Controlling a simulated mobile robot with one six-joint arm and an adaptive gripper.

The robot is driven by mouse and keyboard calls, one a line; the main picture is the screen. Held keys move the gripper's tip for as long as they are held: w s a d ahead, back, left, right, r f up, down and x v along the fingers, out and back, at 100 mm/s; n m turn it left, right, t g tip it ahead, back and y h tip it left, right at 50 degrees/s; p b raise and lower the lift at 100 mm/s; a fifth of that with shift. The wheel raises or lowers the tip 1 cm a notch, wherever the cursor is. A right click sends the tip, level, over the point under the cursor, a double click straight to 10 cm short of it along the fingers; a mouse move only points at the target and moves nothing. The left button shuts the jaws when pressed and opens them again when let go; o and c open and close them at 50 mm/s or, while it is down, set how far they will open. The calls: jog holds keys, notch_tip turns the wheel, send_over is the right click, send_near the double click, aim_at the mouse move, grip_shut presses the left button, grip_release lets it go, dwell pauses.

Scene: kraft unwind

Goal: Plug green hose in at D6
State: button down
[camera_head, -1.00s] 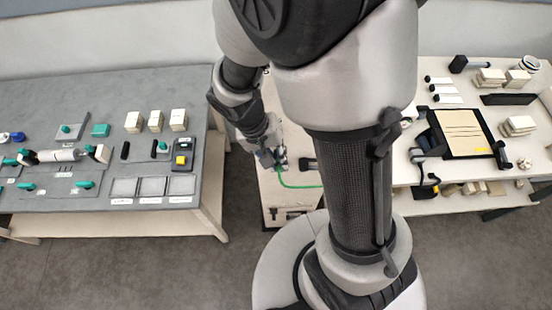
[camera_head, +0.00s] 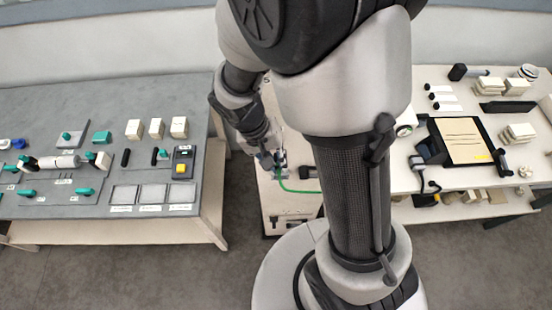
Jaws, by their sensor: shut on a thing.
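The green hose (camera_head: 298,190) shows as a short curved green line above the white middle stand (camera_head: 270,208). Its left end reaches my gripper (camera_head: 278,166). My gripper is shut on the hose end, small in this view and partly covered by my own wrist. The hose's right end runs behind my arm and is hidden. I cannot read any port label, so I cannot tell where D6 is.
A grey-topped table (camera_head: 60,110) with teal-handled fixtures and cream blocks stands at the left. A white table (camera_head: 400,178) at the right holds a black tray with a tan sheet (camera_head: 461,139). My arm blocks the centre. Grey floor lies in front.

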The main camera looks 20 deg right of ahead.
jog(key=shift+w+d+b, duration=0.2)
jog(key=shift+w+b, duration=0.05)
jog(key=shift+w, duration=0.25)
jog(key=shift+w+d+b, duration=0.15)
jog(key=shift+w+b, duration=0.05)
jog(key=shift+w, duration=0.3)
dwell(1.8)
jog(key=c, duration=1.4)
grip_release()
jog(key=shift+c, duration=0.2)
